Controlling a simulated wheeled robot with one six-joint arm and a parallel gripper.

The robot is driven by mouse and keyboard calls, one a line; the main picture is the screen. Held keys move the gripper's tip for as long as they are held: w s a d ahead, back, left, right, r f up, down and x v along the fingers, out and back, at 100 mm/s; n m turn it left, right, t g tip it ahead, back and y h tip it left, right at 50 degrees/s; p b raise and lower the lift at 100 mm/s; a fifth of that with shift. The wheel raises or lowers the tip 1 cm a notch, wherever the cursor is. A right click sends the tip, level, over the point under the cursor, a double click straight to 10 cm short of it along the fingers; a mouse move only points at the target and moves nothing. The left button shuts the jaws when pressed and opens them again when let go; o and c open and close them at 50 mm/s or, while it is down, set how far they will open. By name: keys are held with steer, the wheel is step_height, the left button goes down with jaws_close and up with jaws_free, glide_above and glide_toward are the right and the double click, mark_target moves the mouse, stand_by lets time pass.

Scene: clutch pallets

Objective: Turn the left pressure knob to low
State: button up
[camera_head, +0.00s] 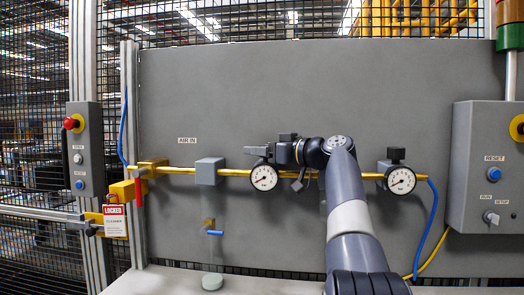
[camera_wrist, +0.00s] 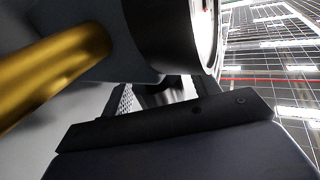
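The left pressure regulator has a white round gauge (camera_head: 264,177) on the yellow air pipe. A small dark block (camera_head: 258,150), which looks like its knob, sits just above the gauge. My gripper (camera_head: 274,152) reaches in from the right at the height of this block, close against it. Contact is not clear. In the wrist view the gauge's dark housing (camera_wrist: 165,35) fills the top middle, and a dark part of my gripper (camera_wrist: 165,122) crosses below it. The knob is not clearly visible there, and the finger gap is hidden.
The yellow pipe (camera_wrist: 50,70) runs close by on the left in the wrist view. A second regulator has a gauge (camera_head: 401,180) and dark knob (camera_head: 396,153) at right. A grey box (camera_head: 209,171) sits left of the left gauge. A control box (camera_head: 488,165) stands far right.

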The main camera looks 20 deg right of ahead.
steer(key=b+v, duration=0.1)
steer(key=v, duration=0.9)
steer(key=shift+s+d, duration=0.2)
steer(key=shift+s, duration=0.15)
steer(key=shift+w, duration=0.1)
steer(key=p+x, duration=0.1)
steer(key=x, duration=1)
steer(key=shift+r, duration=0.1)
steer(key=shift+h, duration=0.3)
steer(key=shift+s, duration=0.25)
